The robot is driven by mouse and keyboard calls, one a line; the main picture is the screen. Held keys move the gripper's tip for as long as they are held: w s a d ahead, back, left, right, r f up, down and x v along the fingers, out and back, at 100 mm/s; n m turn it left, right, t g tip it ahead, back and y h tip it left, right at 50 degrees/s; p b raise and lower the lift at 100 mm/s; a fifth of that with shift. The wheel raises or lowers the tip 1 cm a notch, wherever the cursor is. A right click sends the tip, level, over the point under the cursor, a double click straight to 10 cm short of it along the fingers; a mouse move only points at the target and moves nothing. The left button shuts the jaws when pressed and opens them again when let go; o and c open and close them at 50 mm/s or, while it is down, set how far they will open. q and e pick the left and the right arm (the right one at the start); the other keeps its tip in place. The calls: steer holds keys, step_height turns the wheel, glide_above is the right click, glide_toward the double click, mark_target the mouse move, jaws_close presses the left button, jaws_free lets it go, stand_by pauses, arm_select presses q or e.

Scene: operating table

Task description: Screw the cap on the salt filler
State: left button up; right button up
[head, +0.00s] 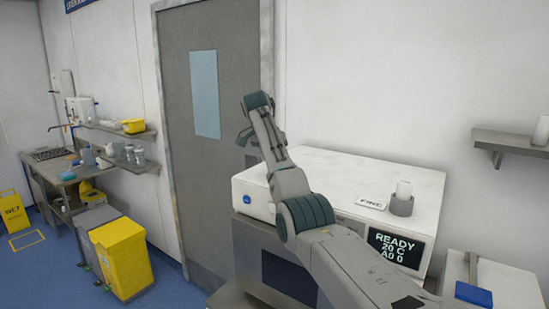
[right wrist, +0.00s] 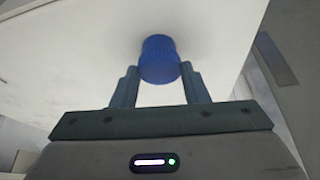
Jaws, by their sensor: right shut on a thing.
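A blue ribbed cap (right wrist: 160,62) is held between the two fingers of my right gripper (right wrist: 160,72) in the right wrist view. The gripper is shut on it, with a broad white surface behind the cap and a soft shadow beside it. I cannot tell whether the cap touches that surface. In the head view my right arm reaches up from the bottom right, and I cannot make out its gripper or the cap there. The salt filler cannot be identified for certain. My left gripper is not in view.
A white-topped machine (head: 335,165) with a lit display (head: 386,249) stands behind my arm. A white cylinder (head: 404,187) sits in a grey ring on its top, beside a small label (head: 371,203). A wall shelf (head: 505,141) is at right.

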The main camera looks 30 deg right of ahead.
steer(key=shift+w+m+g, duration=0.15)
steer(key=shift+m+g, duration=0.45)
steer(key=shift+m, duration=1.1)
steer(key=o, duration=1.1)
steer(key=shift+o, duration=0.2)
